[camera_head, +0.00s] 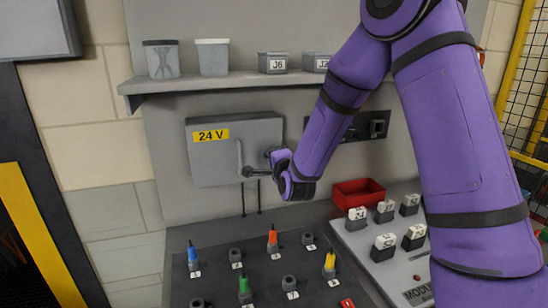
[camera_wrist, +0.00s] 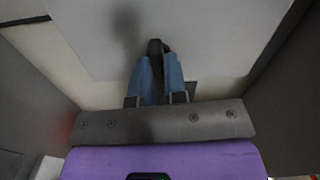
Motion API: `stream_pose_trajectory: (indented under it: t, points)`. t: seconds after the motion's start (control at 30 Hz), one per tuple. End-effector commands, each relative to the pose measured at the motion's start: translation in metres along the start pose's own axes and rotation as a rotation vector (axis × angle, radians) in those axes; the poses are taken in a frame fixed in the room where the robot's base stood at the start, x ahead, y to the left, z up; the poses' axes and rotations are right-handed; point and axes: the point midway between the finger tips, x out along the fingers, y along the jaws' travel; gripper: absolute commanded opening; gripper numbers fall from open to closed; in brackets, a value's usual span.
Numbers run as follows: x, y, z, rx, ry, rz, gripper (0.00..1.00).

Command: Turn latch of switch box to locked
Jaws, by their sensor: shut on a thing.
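The switch box (camera_head: 212,166) is a grey box on the back wall with a yellow "24 V" label. The box's plain face (camera_wrist: 225,40) fills the top of that view. The held end of the latch is mostly hidden by the fingers.
A shelf (camera_head: 225,82) with cups and small labelled boxes runs above the switch box. Below is a dark panel (camera_head: 240,262) with coloured pegs. A red bin (camera_head: 358,193) and a module with labelled blocks (camera_head: 383,248) stand at the right.

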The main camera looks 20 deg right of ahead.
Motion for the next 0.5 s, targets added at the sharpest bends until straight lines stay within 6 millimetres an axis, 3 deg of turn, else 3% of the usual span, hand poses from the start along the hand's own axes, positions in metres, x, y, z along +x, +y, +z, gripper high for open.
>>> stream_pose_trajectory:
  t: [0.5]
  points:
    - [-0.0004,0.0015,0.0001,0.140,0.000,0.002,0.00]
